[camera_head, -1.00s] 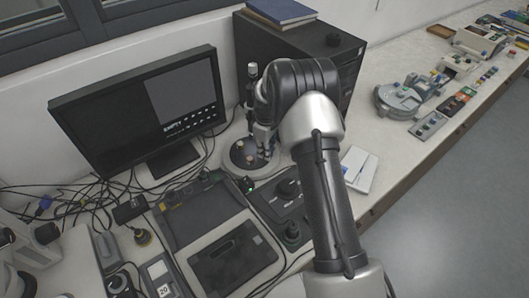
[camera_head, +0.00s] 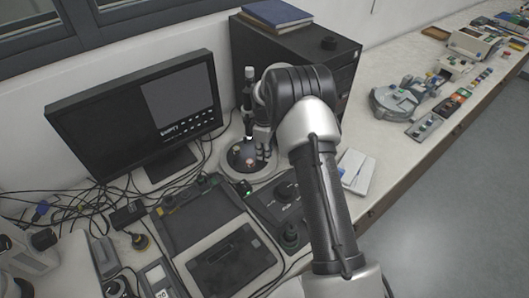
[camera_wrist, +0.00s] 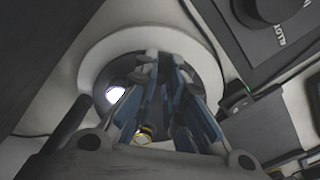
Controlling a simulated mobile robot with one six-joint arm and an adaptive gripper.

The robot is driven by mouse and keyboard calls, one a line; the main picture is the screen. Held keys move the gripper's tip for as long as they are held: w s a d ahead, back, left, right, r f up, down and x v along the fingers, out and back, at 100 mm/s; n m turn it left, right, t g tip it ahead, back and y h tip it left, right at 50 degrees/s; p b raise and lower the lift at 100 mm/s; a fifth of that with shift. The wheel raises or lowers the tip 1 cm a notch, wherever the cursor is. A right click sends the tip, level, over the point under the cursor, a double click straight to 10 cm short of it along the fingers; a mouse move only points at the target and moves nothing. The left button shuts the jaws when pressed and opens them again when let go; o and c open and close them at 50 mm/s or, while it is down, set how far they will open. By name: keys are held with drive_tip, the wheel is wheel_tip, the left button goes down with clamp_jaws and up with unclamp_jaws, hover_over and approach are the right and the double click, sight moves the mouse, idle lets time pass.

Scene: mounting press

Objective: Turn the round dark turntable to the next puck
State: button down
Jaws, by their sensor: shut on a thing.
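The round dark turntable (camera_head: 238,163) sits on a white round base left of my arm, in front of the black box. Small pale and pinkish pucks (camera_head: 248,162) lie on it. In the wrist view the dark disc (camera_wrist: 97,88) fills the middle, inside the white ring (camera_wrist: 95,50). A bright round puck (camera_wrist: 116,95) shows left of the fingers, and a yellow-edged one (camera_wrist: 145,134) shows between them. My gripper (camera_wrist: 162,62) points down over the disc, its fingertips close together. They appear to grip a part of the turntable; the fingers hide that part.
A monitor (camera_head: 140,115) stands left of the turntable, and a black box (camera_head: 320,60) behind it. Loose cables (camera_head: 75,205) lie at left. White papers (camera_head: 356,170) lie right of my arm.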

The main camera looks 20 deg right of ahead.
drive_tip(key=c, duration=1.6)
unclamp_jaws()
wheel_tip(320, 180, up, 12)
drive_tip(key=shift+c, duration=0.5)
